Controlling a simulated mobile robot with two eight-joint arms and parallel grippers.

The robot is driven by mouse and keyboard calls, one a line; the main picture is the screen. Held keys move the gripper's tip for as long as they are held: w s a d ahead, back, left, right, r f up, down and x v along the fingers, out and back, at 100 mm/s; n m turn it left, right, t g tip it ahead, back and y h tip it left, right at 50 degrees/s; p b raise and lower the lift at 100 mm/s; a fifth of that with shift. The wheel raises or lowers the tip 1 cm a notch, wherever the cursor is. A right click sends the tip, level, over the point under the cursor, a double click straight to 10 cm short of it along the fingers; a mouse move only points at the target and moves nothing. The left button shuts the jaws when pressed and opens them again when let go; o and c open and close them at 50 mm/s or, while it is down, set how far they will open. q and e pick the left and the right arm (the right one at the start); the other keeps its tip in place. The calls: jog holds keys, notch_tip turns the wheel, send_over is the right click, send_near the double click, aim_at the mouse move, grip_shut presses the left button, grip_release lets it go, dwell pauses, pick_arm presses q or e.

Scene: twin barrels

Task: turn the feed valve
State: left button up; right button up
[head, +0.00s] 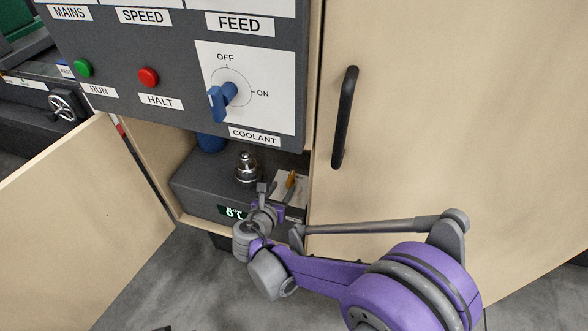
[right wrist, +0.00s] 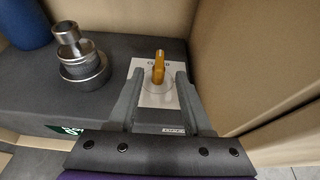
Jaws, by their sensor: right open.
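An orange valve handle (head: 291,180) stands on a white plate (right wrist: 146,97) on top of a dark grey box inside the open cabinet. My right gripper (head: 268,192) is low at the cabinet opening, close to the handle. Its jaws (right wrist: 159,80) are open, and in the wrist view the handle appears between the fingertips. I cannot tell whether they touch it. The left gripper does not clearly show.
A silver stepped fitting (head: 247,168) stands on the box left of the handle. A control panel above carries a blue knob (head: 222,97), a green button (head: 83,67) and a red button (head: 149,77). A closed wooden door (head: 420,120) bounds the right; an open door (head: 75,215) stands left.

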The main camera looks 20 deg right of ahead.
aim_at(292, 174)
jog(key=b+x, duration=0.2)
jog(key=x, duration=0.8)
jog(key=shift+c, duration=0.3)
grip_shut()
